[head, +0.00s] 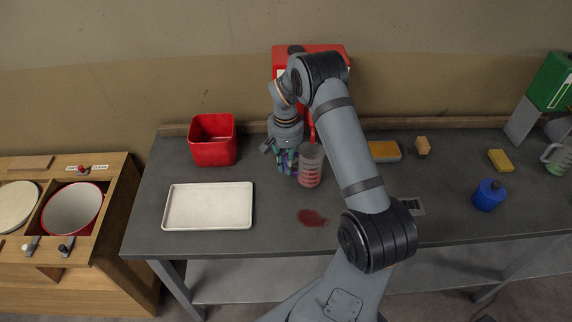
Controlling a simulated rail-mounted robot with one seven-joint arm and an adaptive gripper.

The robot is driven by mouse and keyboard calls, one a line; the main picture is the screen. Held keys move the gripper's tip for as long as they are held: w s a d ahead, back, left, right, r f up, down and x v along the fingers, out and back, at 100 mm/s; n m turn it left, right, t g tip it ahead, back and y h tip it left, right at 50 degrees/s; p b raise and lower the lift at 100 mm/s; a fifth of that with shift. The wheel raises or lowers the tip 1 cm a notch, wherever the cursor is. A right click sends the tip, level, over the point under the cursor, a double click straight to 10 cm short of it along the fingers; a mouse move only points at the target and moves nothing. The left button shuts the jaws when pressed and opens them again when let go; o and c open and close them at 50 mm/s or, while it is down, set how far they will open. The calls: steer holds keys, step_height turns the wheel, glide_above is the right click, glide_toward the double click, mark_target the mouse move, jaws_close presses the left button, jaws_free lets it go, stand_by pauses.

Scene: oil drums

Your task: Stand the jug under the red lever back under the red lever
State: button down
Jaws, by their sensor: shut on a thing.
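The clear jug (310,166) with red showing in its lower part is upright in front of the red drum (337,58), near the middle of the bench. My gripper (287,161) points down at the jug's left side and is shut on it, seemingly at its handle; the fingers hide the grip. I cannot tell whether the jug's base touches the bench. A red piece (312,128), likely the red lever, shows just above and behind the jug. My arm hides most of the drum and what is below it.
A red puddle (313,217) lies in front of the jug. A white tray (208,206) and red bin (213,140) are left. A blue can (489,195), yellow sponge (500,160), green drum (551,82) and another jug (557,158) are right.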

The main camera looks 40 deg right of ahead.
steer(key=shift+f+b, duration=0.35)
steer(key=shift+f, duration=0.05)
steer(key=c, duration=1.8)
jaws_free()
steer(key=shift+o, duration=0.6)
steer(key=shift+r, duration=0.15)
step_height(320, 180, up, 12)
steer(key=shift+a+f, duration=0.1)
